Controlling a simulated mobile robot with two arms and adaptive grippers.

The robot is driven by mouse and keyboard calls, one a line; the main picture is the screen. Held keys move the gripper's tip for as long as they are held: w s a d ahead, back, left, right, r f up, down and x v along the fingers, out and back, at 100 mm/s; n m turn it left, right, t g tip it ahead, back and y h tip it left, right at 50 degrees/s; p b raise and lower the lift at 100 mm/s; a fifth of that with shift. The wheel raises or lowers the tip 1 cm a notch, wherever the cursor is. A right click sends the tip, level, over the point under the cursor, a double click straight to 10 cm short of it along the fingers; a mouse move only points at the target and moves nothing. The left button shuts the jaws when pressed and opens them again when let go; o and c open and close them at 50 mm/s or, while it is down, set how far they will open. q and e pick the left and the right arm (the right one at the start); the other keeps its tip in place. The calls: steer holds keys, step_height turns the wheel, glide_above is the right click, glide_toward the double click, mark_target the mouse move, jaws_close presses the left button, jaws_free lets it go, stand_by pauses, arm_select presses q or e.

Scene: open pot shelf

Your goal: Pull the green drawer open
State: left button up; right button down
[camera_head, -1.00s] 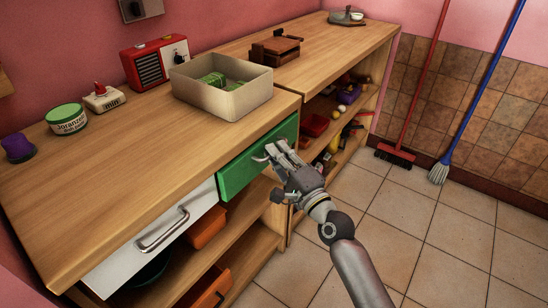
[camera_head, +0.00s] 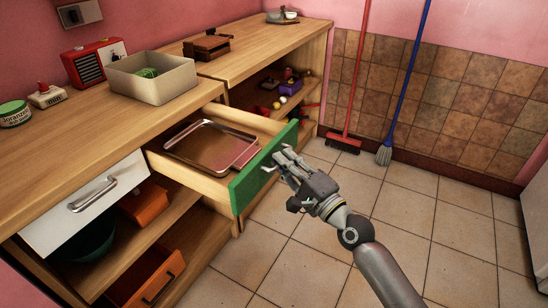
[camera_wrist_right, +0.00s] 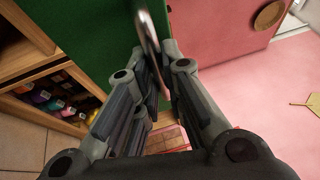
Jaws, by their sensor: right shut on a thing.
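The green drawer (camera_head: 247,184) stands pulled out from the wooden counter, with a metal tray (camera_head: 208,146) lying inside it. My right gripper (camera_head: 284,160) is at the green front and is shut on the drawer's handle. In the right wrist view the metal handle (camera_wrist_right: 149,30) runs between the fingers of my right gripper (camera_wrist_right: 160,75), beside the green drawer front (camera_wrist_right: 80,22). The fingers hide part of the handle. My left gripper is not in view.
A closed white drawer (camera_head: 85,205) with a metal handle is left of the green one. Orange drawers or bins (camera_head: 150,278) sit below. A beige box (camera_head: 152,78) stands on the counter. A broom (camera_head: 343,143) and mop (camera_head: 384,154) lean at the wall. The tiled floor is free.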

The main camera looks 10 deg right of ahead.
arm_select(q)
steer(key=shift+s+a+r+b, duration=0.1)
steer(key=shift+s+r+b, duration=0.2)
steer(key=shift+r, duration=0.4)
arm_select(e)
steer(key=shift+s+d+f, duration=0.1)
steer(key=shift+s+d, duration=0.7)
steer(key=shift+d, duration=0.25)
steer(key=shift+s+d, duration=0.75)
steer(key=shift+d, duration=0.3)
steer(key=c, duration=1.8)
jaws_free()
steer(key=shift+v, duration=5.95)
